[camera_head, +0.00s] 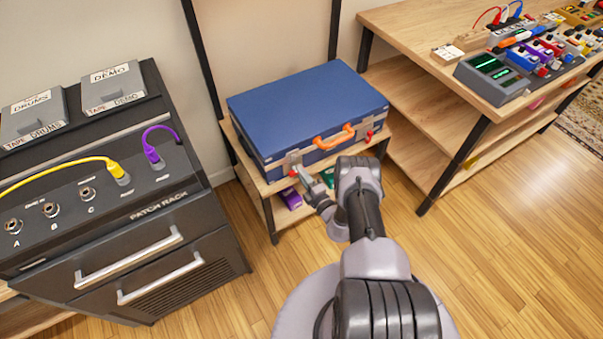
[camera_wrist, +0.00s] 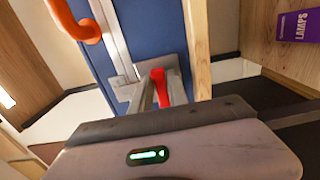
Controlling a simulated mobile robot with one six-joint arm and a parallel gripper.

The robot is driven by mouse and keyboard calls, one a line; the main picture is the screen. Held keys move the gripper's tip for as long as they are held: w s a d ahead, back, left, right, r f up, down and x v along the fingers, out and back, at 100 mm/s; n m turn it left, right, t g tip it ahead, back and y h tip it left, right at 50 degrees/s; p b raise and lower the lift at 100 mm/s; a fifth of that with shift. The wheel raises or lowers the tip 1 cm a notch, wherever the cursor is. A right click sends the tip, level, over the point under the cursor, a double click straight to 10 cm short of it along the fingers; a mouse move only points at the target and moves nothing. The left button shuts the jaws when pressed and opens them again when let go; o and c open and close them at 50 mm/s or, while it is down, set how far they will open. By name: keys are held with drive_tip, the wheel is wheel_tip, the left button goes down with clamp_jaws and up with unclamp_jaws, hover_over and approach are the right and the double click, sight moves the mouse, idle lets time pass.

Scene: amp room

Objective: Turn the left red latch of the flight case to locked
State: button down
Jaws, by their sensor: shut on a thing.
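The blue flight case (camera_head: 305,105) lies closed on a wooden shelf, with an orange handle (camera_head: 335,138) on its front. Its left red latch (camera_wrist: 158,76) shows in the wrist view, on a grey metal plate (camera_wrist: 128,88). My gripper (camera_head: 300,172) is at the case's front left, and in the wrist view its fingers (camera_wrist: 160,84) are shut on the left red latch, one on each side. In the head view the latch is mostly hidden at the fingertips. I cannot tell its exact turn. The right red latch (camera_head: 369,135) sits right of the handle.
A black patch rack (camera_head: 150,215) with cables stands at the left. A wooden workbench (camera_head: 420,45) with pedals is at the right. A purple box marked LAMPS (camera_wrist: 298,27) is on the lower shelf, below the case. Wooden floor (camera_head: 490,225) is clear at the right.

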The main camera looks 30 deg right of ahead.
drive_tip(key=shift+f, duration=0.1)
idle(0.3)
drive_tip(key=c, duration=1.3)
unclamp_jaws()
drive_tip(key=s+p, duration=0.1)
drive_tip(key=s, duration=0.4)
drive_tip(key=s+p, duration=0.2)
drive_tip(key=s, duration=0.4)
drive_tip(key=s+p, duration=0.2)
drive_tip(key=s, duration=0.4)
drive_tip(key=shift+s+d, duration=0.25)
